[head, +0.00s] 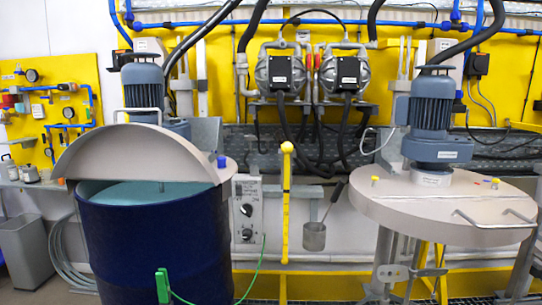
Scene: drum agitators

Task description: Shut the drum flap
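The dark blue drum (155,245) stands at the left in the head view. Its half-round grey flap (135,158) is raised and tilted up, so the drum's front half is open and teal liquid (150,193) shows inside. A metal bar handle (138,112) shows just above the flap's upper edge. The fixed rear part of the lid is mostly hidden behind the flap; a blue cap (221,161) shows at its right. Neither of my grippers is in view.
A green clamp (162,285) with a green cable sits on the drum's front. A second round lid (440,210) with a motor (432,115) stands at the right. A yellow post (286,200) and a hanging metal cup (314,236) are between them. A grey bin (25,250) is at far left.

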